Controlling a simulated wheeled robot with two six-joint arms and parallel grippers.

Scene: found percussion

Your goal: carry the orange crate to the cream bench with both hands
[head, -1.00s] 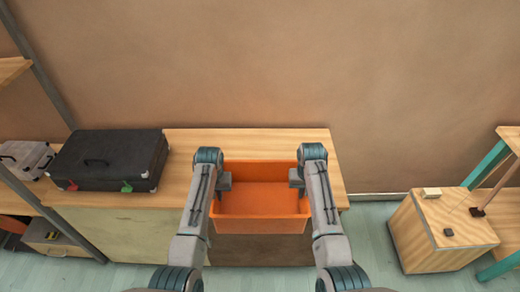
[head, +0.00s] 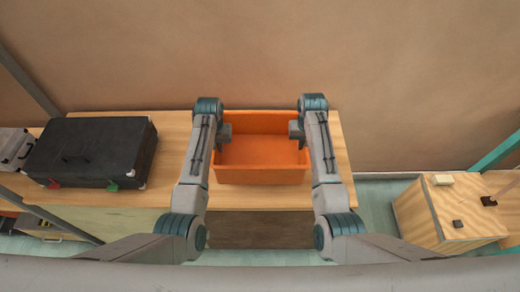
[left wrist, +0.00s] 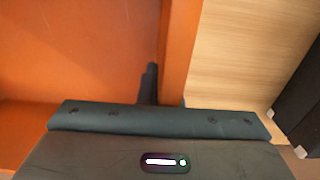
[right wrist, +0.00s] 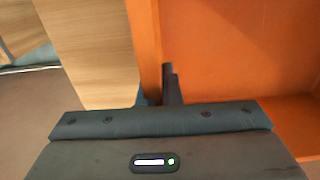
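The orange crate (head: 260,176) is upright and empty, over the wooden top of the bench (head: 335,190) with the cream front panel. I cannot tell whether its base touches the top. My left gripper (head: 224,134) is shut on the crate's left wall, which also shows in the left wrist view (left wrist: 180,45). My right gripper (head: 296,132) is shut on the right wall, also seen in the right wrist view (right wrist: 146,45). In each wrist view one dark finger lies inside the crate; the outer finger is mostly hidden behind the wall.
A black case (head: 95,150) lies on the bench left of the crate, with a gap between. A grey case (head: 12,148) is at the far left. A wooden box (head: 450,215) stands on the floor at right. Bare top shows on both sides of the crate.

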